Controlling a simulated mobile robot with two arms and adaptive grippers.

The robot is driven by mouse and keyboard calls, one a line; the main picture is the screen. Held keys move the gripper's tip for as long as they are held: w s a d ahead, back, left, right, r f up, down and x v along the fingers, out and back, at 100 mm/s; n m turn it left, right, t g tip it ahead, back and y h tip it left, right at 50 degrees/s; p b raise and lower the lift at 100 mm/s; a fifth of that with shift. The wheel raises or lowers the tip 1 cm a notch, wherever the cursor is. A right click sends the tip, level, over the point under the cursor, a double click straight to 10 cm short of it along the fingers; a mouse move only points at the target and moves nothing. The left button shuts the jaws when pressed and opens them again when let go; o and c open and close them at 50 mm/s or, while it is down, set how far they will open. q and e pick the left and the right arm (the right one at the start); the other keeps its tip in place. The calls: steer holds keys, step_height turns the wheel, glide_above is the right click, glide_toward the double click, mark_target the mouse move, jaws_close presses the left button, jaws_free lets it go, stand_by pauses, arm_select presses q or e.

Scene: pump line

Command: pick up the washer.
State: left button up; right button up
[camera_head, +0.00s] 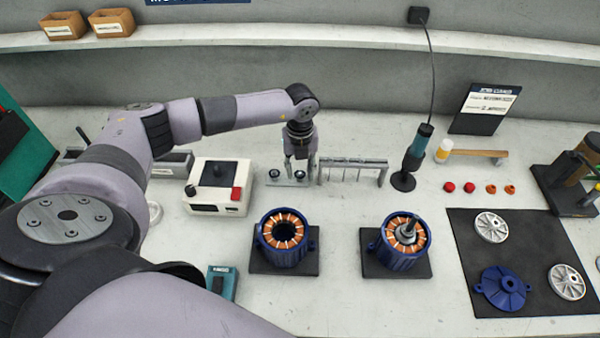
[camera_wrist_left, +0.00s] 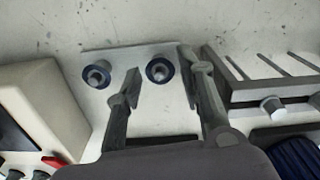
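A pale metal plate (camera_head: 287,182) lies on the bench behind the two blue stator housings; it also shows in the wrist view (camera_wrist_left: 150,120). Two dark round washer-like rings sit on it around metal pegs: the left ring (camera_wrist_left: 96,75) and the right ring (camera_wrist_left: 160,70). My left gripper (camera_head: 297,168) points down over the plate, near the right ring. In the wrist view its fingers (camera_wrist_left: 160,72) are apart, one on either side of the right ring, with nothing held. I cannot tell their height above it. My right gripper is not in view.
A white box with a red button (camera_head: 218,187) stands close left of the plate. A slotted metal rack (camera_head: 353,172) stands close right. Stator housings (camera_head: 284,240) (camera_head: 403,245) stand in front. A screwdriver in a stand (camera_head: 412,158) is farther right.

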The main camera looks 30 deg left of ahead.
arm_select(q)
steer(key=c, duration=0.5)
steer(key=shift+o, duration=0.2)
steer(key=shift+r, duration=0.1)
steer(key=shift+r, duration=0.5)
step_height(320, 180, up, 19)
steer(key=b, duration=0.3)
steer(key=shift+r, duration=0.15)
